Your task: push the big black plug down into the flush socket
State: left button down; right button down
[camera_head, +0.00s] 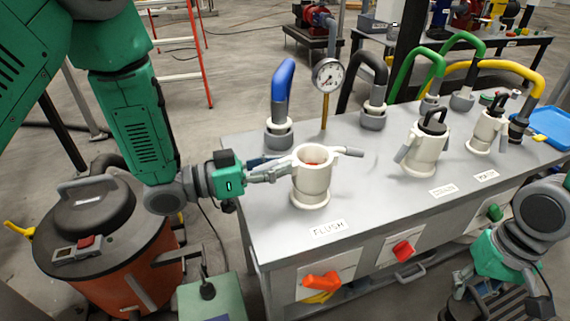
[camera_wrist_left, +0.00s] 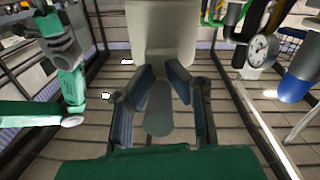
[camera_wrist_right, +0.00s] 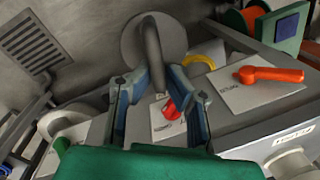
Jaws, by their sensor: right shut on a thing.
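The flush socket (camera_head: 311,182) is a white cup with a reddish inside and an open top, above the FLUSH label. Two grey levers stick out from its sides. My left gripper (camera_head: 270,171) is at its left side, with its fingers open around the left lever (camera_wrist_left: 158,110). The socket's white wall (camera_wrist_left: 160,35) fills the top of the left wrist view. My right gripper (camera_wrist_right: 157,85) is shut on the handle of the big black plug (camera_wrist_right: 135,42), which looks dark grey and round. In the head view, this plug is low at the right, beside the bench front, and hard to make out.
Two more white sockets with black handles (camera_head: 434,121) stand further right on the bench (camera_head: 362,190). A blue hose (camera_head: 283,80) and a gauge (camera_head: 328,75) rise behind the flush socket. Red valve handles (camera_head: 322,282) project from the front. An orange vacuum (camera_head: 115,250) stands left.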

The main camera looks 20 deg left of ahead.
pick_arm(q)
jog(key=shift+w+d+r+g+y+p, duration=0.1)
jog(key=shift+r+g+y+p, duration=0.6)
jog(key=shift+p, duration=2.2)
jog(key=shift+w+r+g+y+p, duration=0.15)
jog(key=shift+g+y+p, duration=0.55)
jog(key=shift+p, duration=2.2)
jog(key=shift+f+y+p, duration=0.1)
jog(key=shift+y+p, duration=0.45)
jog(key=shift+y, duration=0.15)
jog(key=c, duration=1.5)
grip_release()
jog(key=shift+f, duration=0.1)
jog(key=v, duration=1.2)
jog(key=shift+f, duration=0.1)
